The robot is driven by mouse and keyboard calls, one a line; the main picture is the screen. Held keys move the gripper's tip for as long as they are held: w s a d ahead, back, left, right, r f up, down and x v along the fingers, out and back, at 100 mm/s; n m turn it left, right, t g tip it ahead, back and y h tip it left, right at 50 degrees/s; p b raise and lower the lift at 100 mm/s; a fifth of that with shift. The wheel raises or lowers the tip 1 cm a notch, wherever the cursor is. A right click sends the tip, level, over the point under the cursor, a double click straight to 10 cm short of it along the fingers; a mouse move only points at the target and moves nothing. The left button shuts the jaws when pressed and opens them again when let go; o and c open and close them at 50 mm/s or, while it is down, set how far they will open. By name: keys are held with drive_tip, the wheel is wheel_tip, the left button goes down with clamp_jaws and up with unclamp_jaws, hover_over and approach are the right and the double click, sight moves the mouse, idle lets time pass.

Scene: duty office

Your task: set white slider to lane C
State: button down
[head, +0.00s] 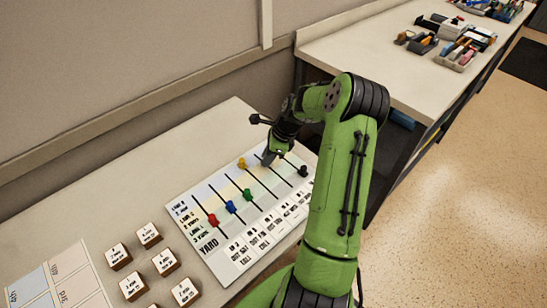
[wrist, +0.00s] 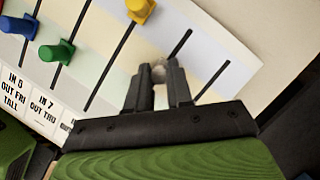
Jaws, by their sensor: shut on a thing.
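The white slider (wrist: 159,72) shows as a pale knob between the fingertips of my gripper (wrist: 159,80) in the wrist view. The fingers are shut on it, and it sits on its dark slot in the slider board (wrist: 218,42). In the head view my gripper (head: 268,158) is over the upper part of the board (head: 180,197), between the yellow slider (head: 242,163) and the black slider (head: 303,171), and hides the white knob. Pale coloured bands cross the slots. The lane lettering at the board's left edge is too small to read surely.
Red (head: 212,219), blue (head: 231,207) and green (head: 248,195) sliders stand lower in their slots to the left. Several lettered blocks (head: 149,235) lie left of the board. A side counter (head: 350,40) with office items is at the back right.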

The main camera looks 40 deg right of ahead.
drive_tip(key=shift+s, duration=0.25)
drive_tip(key=c, duration=1)
unclamp_jaws()
drive_tip(key=p+v, duration=0.4)
drive_tip(key=v, duration=1.1)
drive_tip(key=shift+r, duration=0.4)
